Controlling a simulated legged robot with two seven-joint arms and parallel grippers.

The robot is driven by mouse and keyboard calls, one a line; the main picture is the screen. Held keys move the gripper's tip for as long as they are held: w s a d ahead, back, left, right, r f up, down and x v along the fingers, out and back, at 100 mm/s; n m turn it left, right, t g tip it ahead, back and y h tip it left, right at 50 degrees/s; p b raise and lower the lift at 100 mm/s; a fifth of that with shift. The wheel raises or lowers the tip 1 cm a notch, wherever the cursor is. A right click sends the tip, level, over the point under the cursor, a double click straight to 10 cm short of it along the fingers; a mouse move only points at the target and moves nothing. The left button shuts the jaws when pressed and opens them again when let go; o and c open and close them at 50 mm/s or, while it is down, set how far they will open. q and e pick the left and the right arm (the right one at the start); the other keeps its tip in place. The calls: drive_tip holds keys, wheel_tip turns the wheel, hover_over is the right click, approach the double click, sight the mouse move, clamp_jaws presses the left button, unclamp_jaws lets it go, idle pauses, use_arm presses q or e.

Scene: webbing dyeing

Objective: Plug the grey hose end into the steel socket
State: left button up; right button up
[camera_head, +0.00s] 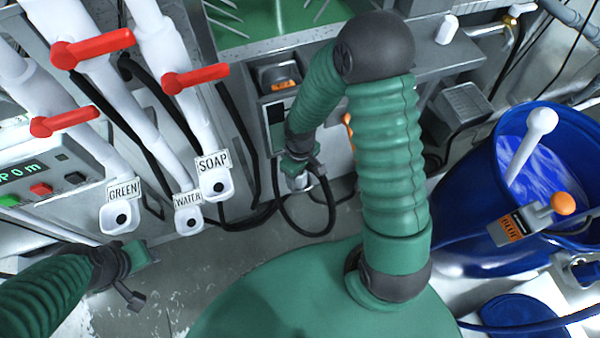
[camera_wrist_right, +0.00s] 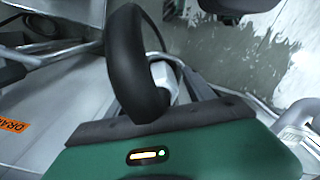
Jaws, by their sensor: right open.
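My right gripper (camera_head: 300,178) is open in the head view. It points down beside a looped black hose in front of the machine. In the right wrist view the thick black hose (camera_wrist_right: 135,60) curves close in front of my green gripper body (camera_wrist_right: 165,150). A pale grey end piece (camera_wrist_right: 163,82) shows behind the curve, partly hidden by it. I cannot tell whether the hose lies between the fingers or only in front of them. I cannot make out the steel socket for certain. My left gripper (camera_head: 138,275) is at the lower left over the floor, away from the hose; its jaw opening is unclear.
Taps labelled GREEN (camera_head: 122,218), WATER (camera_head: 188,215) and SOAP (camera_head: 214,182) with red handles stand to the left. A blue barrel (camera_head: 500,240) of blue liquid stands at the right. Black cables hang along the machine front. Some grey floor is clear between.

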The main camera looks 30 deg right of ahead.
wheel_tip(320, 180, up, 17)
drive_tip(key=p, duration=0.4)
